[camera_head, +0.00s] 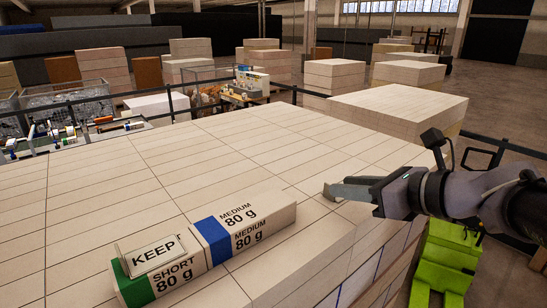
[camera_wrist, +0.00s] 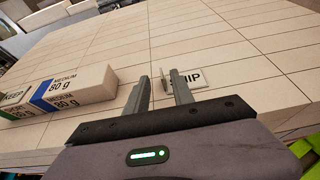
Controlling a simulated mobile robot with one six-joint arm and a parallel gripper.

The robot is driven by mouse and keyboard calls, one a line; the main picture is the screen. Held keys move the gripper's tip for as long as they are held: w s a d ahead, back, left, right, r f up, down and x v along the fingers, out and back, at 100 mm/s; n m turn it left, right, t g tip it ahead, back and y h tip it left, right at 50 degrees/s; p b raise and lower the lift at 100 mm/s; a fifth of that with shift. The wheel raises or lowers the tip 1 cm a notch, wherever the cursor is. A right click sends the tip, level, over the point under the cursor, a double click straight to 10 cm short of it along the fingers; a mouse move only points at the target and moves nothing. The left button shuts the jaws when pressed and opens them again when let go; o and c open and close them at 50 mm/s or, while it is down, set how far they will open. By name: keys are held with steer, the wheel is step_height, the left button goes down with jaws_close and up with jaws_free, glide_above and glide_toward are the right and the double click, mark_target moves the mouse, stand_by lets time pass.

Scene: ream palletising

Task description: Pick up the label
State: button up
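A small white label reading SHIP (camera_wrist: 198,79) lies on the stacked reams, its first letter partly hidden by my right finger. A pale upright part of it (camera_wrist: 166,78) shows between my fingertips. My gripper (camera_wrist: 160,76) is open, with its fingers on either side of that upright part; I cannot tell whether they touch it. In the head view my gripper (camera_head: 332,190) reaches in from the right, low over the reams, and mostly hides this label. Another white label reading KEEP (camera_head: 152,253) sits on the green-ended SHORT 80 g ream (camera_head: 165,281).
A blue-banded MEDIUM 80 g ream (camera_head: 258,221) lies end to end with the SHORT one, left of my gripper. The wide, flat stack of reams (camera_head: 160,165) is clear beyond them. A black barrier rail (camera_head: 290,90) and more stacks (camera_head: 400,108) stand behind.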

mark_target(328, 196)
steer(key=p+x, duration=0.1)
steer(key=x, duration=0.4)
steer(key=shift+w+f, duration=0.1)
steer(key=shift+w, duration=0.25)
steer(key=shift+s, duration=0.25)
steer(key=shift+c, duration=0.9)
steer(key=c, duration=0.3)
jaws_close()
